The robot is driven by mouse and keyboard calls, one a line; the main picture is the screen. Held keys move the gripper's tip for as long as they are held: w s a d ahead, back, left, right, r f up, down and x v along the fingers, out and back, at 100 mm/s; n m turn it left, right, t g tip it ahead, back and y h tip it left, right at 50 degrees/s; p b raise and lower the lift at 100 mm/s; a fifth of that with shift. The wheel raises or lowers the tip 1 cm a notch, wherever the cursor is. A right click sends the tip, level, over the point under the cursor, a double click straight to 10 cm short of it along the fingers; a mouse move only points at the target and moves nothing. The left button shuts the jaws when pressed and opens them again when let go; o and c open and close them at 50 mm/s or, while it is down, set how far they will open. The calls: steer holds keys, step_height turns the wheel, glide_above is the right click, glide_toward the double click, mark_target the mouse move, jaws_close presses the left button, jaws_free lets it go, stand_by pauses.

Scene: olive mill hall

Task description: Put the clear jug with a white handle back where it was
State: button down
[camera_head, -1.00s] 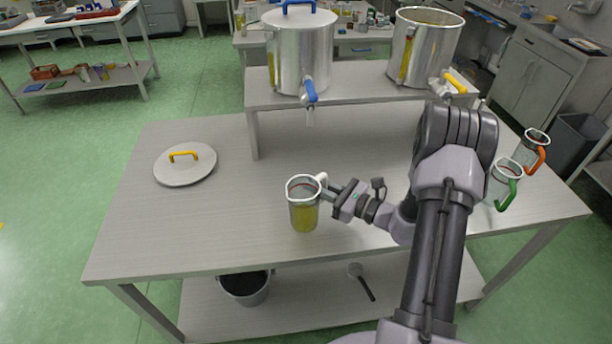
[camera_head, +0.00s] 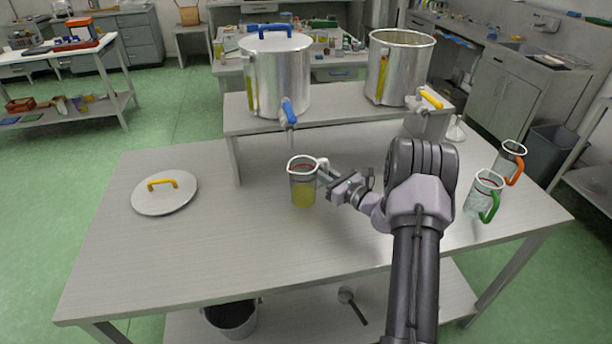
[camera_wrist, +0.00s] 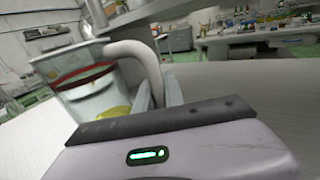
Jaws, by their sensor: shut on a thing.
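The clear jug with a white handle (camera_head: 303,186) has yellow liquid in its lower part. It is upright over the middle of the table (camera_head: 190,250); I cannot tell whether its base touches the top. My gripper (camera_head: 327,177) is shut on its white handle, on the jug's right side. In the wrist view the jug (camera_wrist: 85,85) is at the left, with its white handle (camera_wrist: 145,62) running down between the fingers (camera_wrist: 158,92). The handle's lower part is hidden by the gripper body.
Two steel tanks, one with a blue tap (camera_head: 277,75) and one with a yellow tap (camera_head: 397,68), stand on a raised shelf (camera_head: 330,112). A lid (camera_head: 164,196) lies at left. Jugs with green (camera_head: 482,192) and orange (camera_head: 507,160) handles stand at right. The front left tabletop is clear.

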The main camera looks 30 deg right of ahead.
steer(key=x, duration=0.2)
steer(key=b+x, duration=0.1)
steer(key=x, duration=0.1)
steer(key=d+f+x, duration=0.1)
steer(key=x, duration=0.1)
steer(key=shift+w+b, duration=0.3)
steer(key=shift+w, duration=0.1)
step_height(320, 180, down, 3)
steer(key=shift+f+b, duration=0.25)
steer(key=shift+b, duration=0.75)
steer(key=shift+r, duration=0.2)
steer(key=c, duration=1.8)
jaws_free()
steer(key=shift+f, duration=0.2)
steer(key=o, duration=0.4)
steer(key=shift+c, duration=0.2)
